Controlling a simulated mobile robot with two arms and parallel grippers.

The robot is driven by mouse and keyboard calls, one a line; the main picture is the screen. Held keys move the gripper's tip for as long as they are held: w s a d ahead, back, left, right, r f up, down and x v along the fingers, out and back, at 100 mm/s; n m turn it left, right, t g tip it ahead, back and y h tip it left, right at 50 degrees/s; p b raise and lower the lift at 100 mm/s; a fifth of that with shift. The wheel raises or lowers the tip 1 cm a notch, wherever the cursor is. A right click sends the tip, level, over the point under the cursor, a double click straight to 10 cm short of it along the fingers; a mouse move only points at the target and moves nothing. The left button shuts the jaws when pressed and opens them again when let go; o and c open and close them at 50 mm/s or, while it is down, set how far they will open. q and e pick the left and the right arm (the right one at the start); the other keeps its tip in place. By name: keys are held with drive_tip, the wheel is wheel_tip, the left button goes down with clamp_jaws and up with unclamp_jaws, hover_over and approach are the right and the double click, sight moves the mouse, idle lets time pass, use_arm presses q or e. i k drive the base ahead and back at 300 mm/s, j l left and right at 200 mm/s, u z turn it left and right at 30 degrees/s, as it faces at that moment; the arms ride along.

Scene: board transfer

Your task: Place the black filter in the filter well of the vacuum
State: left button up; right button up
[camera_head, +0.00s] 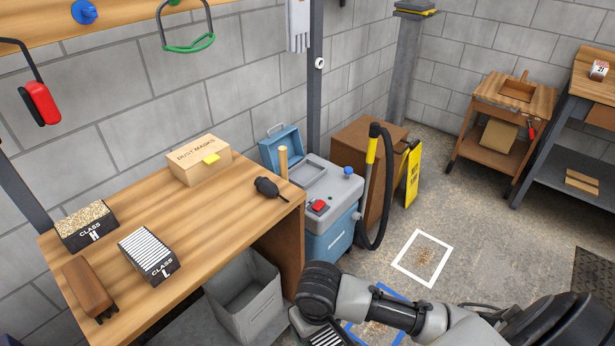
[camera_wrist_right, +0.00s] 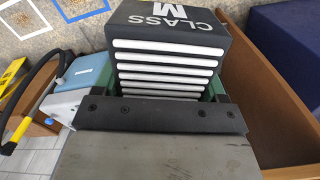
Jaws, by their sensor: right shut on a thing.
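My right gripper (camera_wrist_right: 160,92) is shut on a black filter (camera_wrist_right: 172,32) marked CLASS M, with white pleats facing the wrist camera. In the head view, part of the pleated filter (camera_head: 326,339) shows at the bottom edge, below my right wrist, in front of the bin. The vacuum (camera_head: 328,232) has a blue body and grey top and stands at the right end of the workbench, apart from the filter. Its blue lid (camera_head: 283,148) is raised. The inside of the filter well cannot be made out. My left gripper is not in view.
The workbench (camera_head: 190,235) holds a CLASS H filter (camera_head: 86,226), a CLASS L filter (camera_head: 148,255), a brown brush (camera_head: 88,286), a dust-mask box (camera_head: 198,160) and a black tool (camera_head: 268,187). A grey bin (camera_head: 243,297) is below. A hose (camera_head: 384,220) rises right of the vacuum.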

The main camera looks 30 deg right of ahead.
sight(305, 175)
drive_tip(key=i+l, duration=0.2)
drive_tip(key=l, duration=0.3)
drive_tip(key=i+l, duration=0.25)
drive_tip(key=l, duration=0.3)
drive_tip(key=i+l, duration=0.2)
drive_tip(key=l, duration=0.3)
drive_tip(key=i+l, duration=0.25)
drive_tip(key=l, duration=0.25)
drive_tip(key=i+l, duration=0.2)
drive_tip(key=l, duration=0.3)
drive_tip(key=i+l, duration=0.2)
drive_tip(key=l, duration=0.35)
drive_tip(key=i+l, duration=0.25)
drive_tip(key=l, duration=0.25)
drive_tip(key=i+l, duration=0.2)
drive_tip(key=l, duration=0.3)
drive_tip(key=i+l+u, duration=0.1)
drive_tip(key=l+u, duration=0.15)
drive_tip(key=u, duration=0.2)
drive_tip(key=l+u, duration=0.2)
drive_tip(key=u, duration=0.25)
drive_tip(key=l+u, duration=0.4)
drive_tip(key=j+u, duration=0.1)
drive_tip(key=u, duration=0.9)
